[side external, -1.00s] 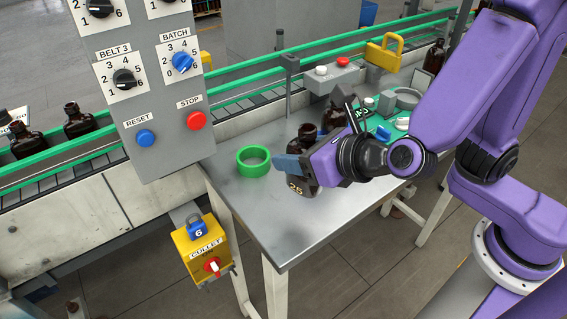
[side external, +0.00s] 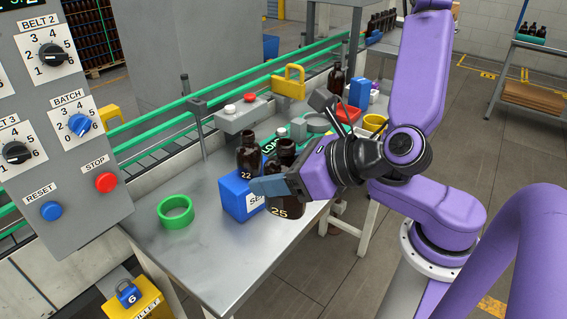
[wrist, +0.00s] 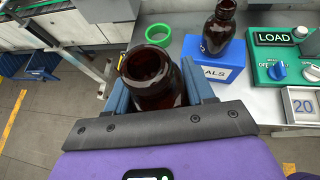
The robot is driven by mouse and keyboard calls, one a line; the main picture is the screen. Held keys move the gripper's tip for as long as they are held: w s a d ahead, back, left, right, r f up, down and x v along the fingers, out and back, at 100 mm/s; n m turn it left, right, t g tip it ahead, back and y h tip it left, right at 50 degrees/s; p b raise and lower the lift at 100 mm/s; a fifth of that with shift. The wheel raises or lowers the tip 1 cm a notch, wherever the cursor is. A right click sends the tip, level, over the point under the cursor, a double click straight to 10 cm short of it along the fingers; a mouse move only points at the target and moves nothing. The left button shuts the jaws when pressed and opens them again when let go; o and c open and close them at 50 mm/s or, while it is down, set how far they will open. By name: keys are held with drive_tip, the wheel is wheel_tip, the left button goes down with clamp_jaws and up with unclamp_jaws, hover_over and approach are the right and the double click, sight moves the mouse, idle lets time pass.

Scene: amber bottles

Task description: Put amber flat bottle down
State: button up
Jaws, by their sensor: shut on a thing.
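The amber flat bottle (side external: 284,198), dark brown and marked 25, is upright between the fingers of my gripper (side external: 272,187). In the wrist view its open mouth and shoulders (wrist: 150,75) show between the two blue-grey fingers (wrist: 158,92), which are shut on it. In the side view it is near the front edge of the steel table (side external: 200,255). I cannot tell whether its base touches anything. A second amber bottle (side external: 247,156), marked 22, stands upright on a blue box (side external: 236,198) just behind; both also show in the wrist view.
A green ring (side external: 175,212) lies on the table left of the blue box. A green LOAD panel (wrist: 285,55) with knobs is on the right in the wrist view. A conveyor with green rails (side external: 160,130) runs behind. Bare tabletop shows around the ring and in front.

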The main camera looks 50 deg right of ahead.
sight(283, 142)
wheel_tip(283, 142, up, 6)
drive_tip(key=shift+s+f, duration=0.1)
drive_tip(key=shift+f, duration=0.1)
drive_tip(key=w+d+m+g+h, duration=0.1)
drive_tip(key=w+d+m+h, duration=0.45)
drive_tip(key=d, duration=0.75)
drive_tip(key=w+d+m+g+h, duration=0.2)
drive_tip(key=w+d+m+h, duration=0.4)
drive_tip(key=d, duration=0.8)
drive_tip(key=s+d+m+g+h, duration=0.2)
drive_tip(key=s+d+m+g, duration=0.4)
drive_tip(key=d, duration=0.8)
drive_tip(key=s+d+m+g+h, duration=0.1)
drive_tip(key=s+d+m+g, duration=0.2)
drive_tip(key=s+d, duration=0.8)
drive_tip(key=shift+w+d+f, duration=1.65)
drive_tip(key=shift+d+f, duration=0.85)
drive_tip(key=shift+f, duration=0.55)
drive_tip(key=shift+w+d+f, duration=1.7)
drive_tip(key=shift+d+f, duration=0.85)
drive_tip(key=shift+f, duration=0.5)
drive_tip(key=shift+w+d+f, duration=1.65)
drive_tip(key=shift+d+f, duration=0.85)
drive_tip(key=shift+f, duration=0.55)
